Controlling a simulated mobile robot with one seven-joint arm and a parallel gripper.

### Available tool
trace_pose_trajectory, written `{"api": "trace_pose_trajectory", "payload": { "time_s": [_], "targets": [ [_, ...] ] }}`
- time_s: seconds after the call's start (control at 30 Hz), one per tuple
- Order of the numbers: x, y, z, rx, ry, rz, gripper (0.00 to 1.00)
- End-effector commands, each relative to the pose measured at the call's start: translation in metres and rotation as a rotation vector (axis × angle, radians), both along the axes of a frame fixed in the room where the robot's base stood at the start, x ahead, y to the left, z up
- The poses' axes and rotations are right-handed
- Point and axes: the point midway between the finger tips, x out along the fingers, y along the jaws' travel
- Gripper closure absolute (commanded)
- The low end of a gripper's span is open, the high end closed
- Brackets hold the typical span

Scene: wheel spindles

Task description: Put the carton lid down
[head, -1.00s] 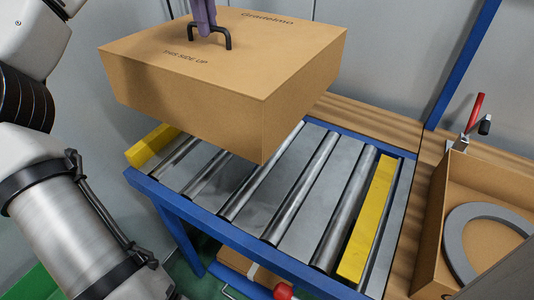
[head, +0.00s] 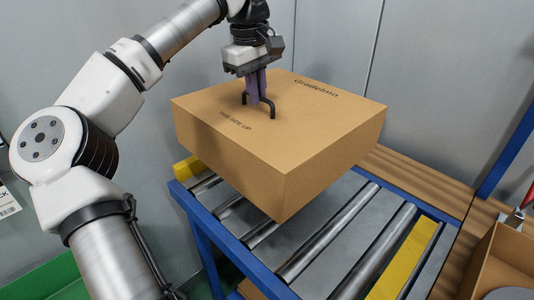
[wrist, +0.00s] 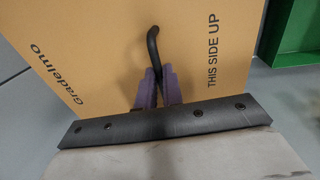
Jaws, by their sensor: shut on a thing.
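The carton lid (head: 285,130) is a large brown box-shaped cover marked "Gradelmo" and "THIS SIDE UP", with a black handle (head: 271,106) on top. My gripper (head: 257,98) is shut on that handle with its purple fingers and holds the lid level above the roller conveyor (head: 335,240). In the wrist view the lid (wrist: 110,60) fills much of the picture, and the purple fingers (wrist: 158,88) close around the handle. The lid hides part of the rollers, so I cannot see what is directly beneath it.
Yellow bars (head: 405,260) lie at both sides of the conveyor. An open carton (head: 500,262) with a grey ring stands at the right, near a red-handled clamp (head: 518,215). A green bin (head: 55,275) is at lower left. A grey wall stands behind.

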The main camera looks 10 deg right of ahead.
Motion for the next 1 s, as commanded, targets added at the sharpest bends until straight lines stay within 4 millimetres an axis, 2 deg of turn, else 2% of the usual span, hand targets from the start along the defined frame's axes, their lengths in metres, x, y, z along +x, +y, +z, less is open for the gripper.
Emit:
{"api": "trace_pose_trajectory", "payload": {
  "time_s": [0.1, 0.3, 0.57, 0.8, 1.0],
  "targets": [
    [0.0, 0.001, -0.033, 0.0, 0.002, -0.001, 1.0],
    [-0.001, 0.0, -0.076, -0.002, 0.001, -0.001, 1.0],
    [0.0, 0.0, -0.098, -0.001, 0.0, 0.001, 1.0],
    [-0.001, 0.0, -0.131, -0.001, -0.001, 0.0, 1.0],
    [0.0, 0.0, -0.136, -0.001, -0.003, 0.0, 1.0]
  ]
}}
